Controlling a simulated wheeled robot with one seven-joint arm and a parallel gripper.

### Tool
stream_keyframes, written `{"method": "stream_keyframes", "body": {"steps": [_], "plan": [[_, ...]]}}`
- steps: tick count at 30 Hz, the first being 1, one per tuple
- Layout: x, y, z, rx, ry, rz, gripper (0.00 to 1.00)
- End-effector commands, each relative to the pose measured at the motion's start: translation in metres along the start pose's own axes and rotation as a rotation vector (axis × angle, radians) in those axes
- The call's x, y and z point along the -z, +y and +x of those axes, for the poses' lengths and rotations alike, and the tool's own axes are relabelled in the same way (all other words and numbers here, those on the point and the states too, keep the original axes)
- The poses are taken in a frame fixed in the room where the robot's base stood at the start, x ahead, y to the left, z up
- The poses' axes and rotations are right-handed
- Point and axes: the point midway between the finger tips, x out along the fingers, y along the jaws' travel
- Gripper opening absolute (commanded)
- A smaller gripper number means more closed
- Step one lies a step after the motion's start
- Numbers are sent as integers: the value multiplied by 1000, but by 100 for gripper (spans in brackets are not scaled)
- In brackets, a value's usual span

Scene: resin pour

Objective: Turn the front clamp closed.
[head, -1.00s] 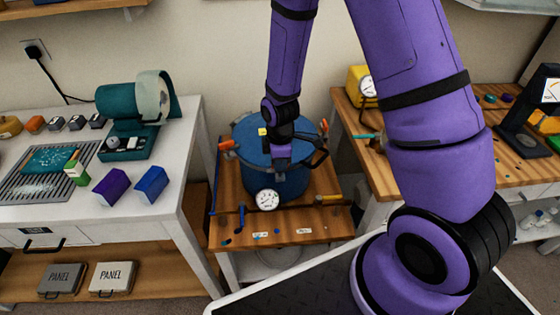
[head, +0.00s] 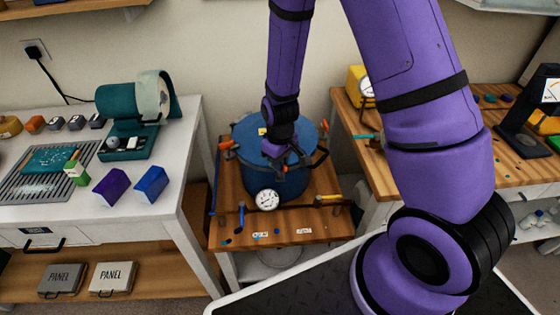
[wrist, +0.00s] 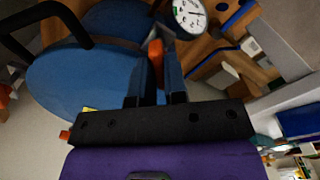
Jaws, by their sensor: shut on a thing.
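The blue pressure pot (head: 290,182) stands on a small wooden cart, with its round blue lid (head: 252,132) on top. The front clamp's orange handle (wrist: 156,52) is at the lid's edge near the gauge in the wrist view. My gripper (wrist: 158,68) is shut on this handle, with one finger on each side of it. In the head view my gripper (head: 287,157) is low over the front part of the lid and hides most of the front clamp. Whether the clamp is fully closed cannot be told.
A white dial gauge (head: 267,199) is on the pot's front. Other orange clamp handles show at the left (head: 227,144) and right (head: 323,126). A black lid handle (head: 320,158) is close right of my gripper. Tables (head: 187,150) flank the cart (head: 230,205).

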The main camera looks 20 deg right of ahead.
Motion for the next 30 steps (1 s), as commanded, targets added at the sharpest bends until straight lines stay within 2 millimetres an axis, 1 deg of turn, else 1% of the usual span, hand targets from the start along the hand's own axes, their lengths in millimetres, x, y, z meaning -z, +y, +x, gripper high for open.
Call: {"method": "stream_keyframes", "body": {"steps": [9,18,24,30], "plan": [[0,0,0,-1,1,299,0],[1,0,0,-1,2,550,0],[1,0,0,0,2,666,0],[1,0,0,0,2,737,0]]}}
